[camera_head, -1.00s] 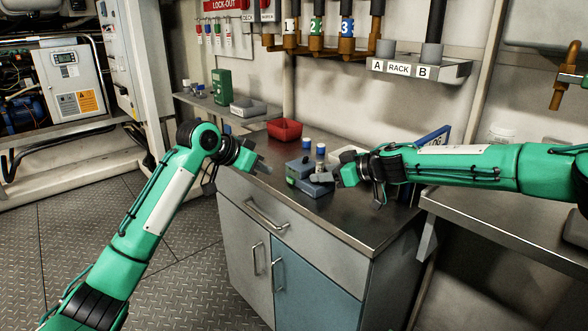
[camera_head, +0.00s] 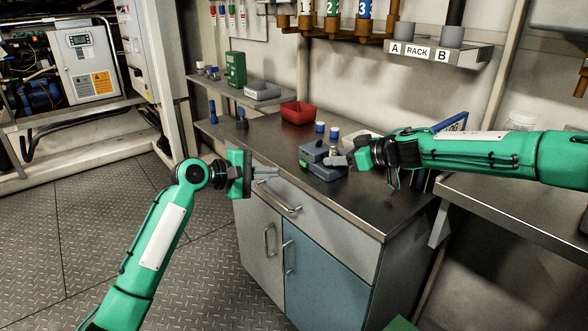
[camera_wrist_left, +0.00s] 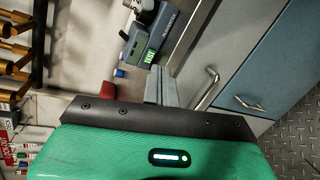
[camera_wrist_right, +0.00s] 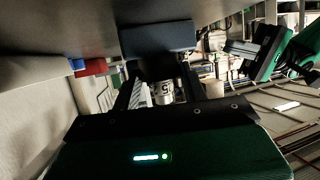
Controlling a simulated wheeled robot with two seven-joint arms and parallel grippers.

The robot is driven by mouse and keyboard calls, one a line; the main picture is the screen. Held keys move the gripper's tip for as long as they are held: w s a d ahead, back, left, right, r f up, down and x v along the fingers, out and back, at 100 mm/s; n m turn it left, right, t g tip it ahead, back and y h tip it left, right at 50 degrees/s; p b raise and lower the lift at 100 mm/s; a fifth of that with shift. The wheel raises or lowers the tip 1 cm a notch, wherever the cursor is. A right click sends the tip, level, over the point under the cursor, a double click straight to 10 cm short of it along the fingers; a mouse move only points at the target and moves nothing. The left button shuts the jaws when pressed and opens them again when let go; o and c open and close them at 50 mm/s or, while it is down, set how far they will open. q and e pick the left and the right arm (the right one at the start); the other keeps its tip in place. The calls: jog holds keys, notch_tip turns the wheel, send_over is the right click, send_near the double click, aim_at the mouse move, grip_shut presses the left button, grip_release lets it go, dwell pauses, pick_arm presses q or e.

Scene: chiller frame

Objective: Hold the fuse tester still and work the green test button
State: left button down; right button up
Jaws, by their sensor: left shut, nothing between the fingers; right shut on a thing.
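In the right wrist view a lettered cylinder (camera_wrist_right: 163,91) shows between the fingers; the exact contact is hidden. My left gripper (camera_head: 268,172) is shut and empty, left of the tester near the counter's front edge, apart from it.
A red bin (camera_head: 298,113) and two blue-capped cylinders (camera_head: 320,128) stand behind the tester. A side shelf holds a green box (camera_head: 236,69) and a grey case (camera_head: 262,91). The counter's front right is clear.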

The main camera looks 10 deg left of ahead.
aim_at(303, 165)
pick_arm(q)
jog(key=a+n+t, duration=0.1)
jog(key=n, duration=0.4)
jog(key=s+a+f+n+t, duration=0.1)
jog(key=a+n, duration=0.1)
jog(key=n, duration=0.3)
jog(key=s+a+f+n+t+h, duration=0.1)
jog(key=n, duration=0.4)
jog(key=shift+s+a+f, duration=0.2)
jog(key=shift+a+f, duration=0.05)
jog(key=shift+a, duration=0.15)
jog(key=shift+d, duration=0.1)
jog(key=x, duration=1.4)
jog(key=shift+r, duration=0.2)
